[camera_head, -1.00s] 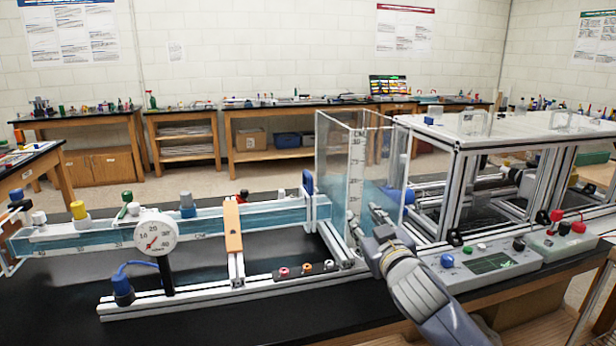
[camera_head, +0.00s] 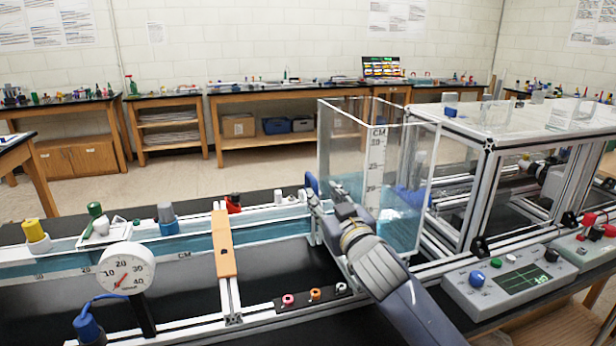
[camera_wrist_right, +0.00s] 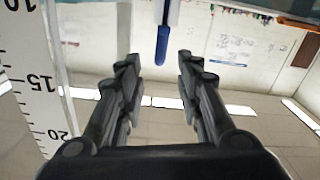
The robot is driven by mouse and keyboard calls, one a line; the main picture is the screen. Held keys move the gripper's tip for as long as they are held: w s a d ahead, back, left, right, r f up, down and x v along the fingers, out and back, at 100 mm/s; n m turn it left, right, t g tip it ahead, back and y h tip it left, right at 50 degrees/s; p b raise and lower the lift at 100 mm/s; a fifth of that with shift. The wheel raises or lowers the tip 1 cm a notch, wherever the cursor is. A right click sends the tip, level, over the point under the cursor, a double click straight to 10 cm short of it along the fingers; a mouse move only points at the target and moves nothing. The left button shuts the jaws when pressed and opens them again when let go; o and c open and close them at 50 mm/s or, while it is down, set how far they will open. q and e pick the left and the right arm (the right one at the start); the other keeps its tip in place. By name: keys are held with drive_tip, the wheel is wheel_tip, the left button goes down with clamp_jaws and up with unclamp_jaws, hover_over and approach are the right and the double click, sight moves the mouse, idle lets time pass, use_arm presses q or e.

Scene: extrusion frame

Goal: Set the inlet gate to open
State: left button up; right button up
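The inlet gate shows as an upright blue handle (camera_head: 312,183) at the right end of the clear water channel, next to the clear tank. My right gripper partly hides it in the head view. In the right wrist view, the blue handle (camera_wrist_right: 162,45) hangs in from the top edge, in line with the gap between the fingers. My right gripper (camera_head: 328,197) is in front of the tank, with its fingertips close to the handle. In the right wrist view, the right gripper (camera_wrist_right: 158,62) is open, with nothing clamped. Contact with the handle cannot be told. My left gripper is out of view.
The clear tank (camera_head: 375,150) with a centimetre scale stands right behind the right gripper. An orange crosspiece (camera_head: 223,245) spans the channel, and a round dial (camera_head: 126,270) stands at left. A control box (camera_head: 510,282) is at the lower right.

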sight(316, 185)
drive_tip(key=x, duration=0.3)
drive_tip(key=shift+r+p, duration=0.3)
drive_tip(key=x, duration=0.3)
drive_tip(key=shift+w, duration=0.2)
drive_tip(key=shift+x, duration=0.8)
drive_tip(key=shift+w+a+f+p, duration=0.1)
drive_tip(key=shift+w+p, duration=0.2)
drive_tip(key=shift+w+a, duration=0.1)
drive_tip(key=shift+w, duration=0.3)
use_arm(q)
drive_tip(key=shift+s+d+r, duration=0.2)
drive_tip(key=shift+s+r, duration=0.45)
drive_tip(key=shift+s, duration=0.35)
use_arm(e)
clamp_jaws()
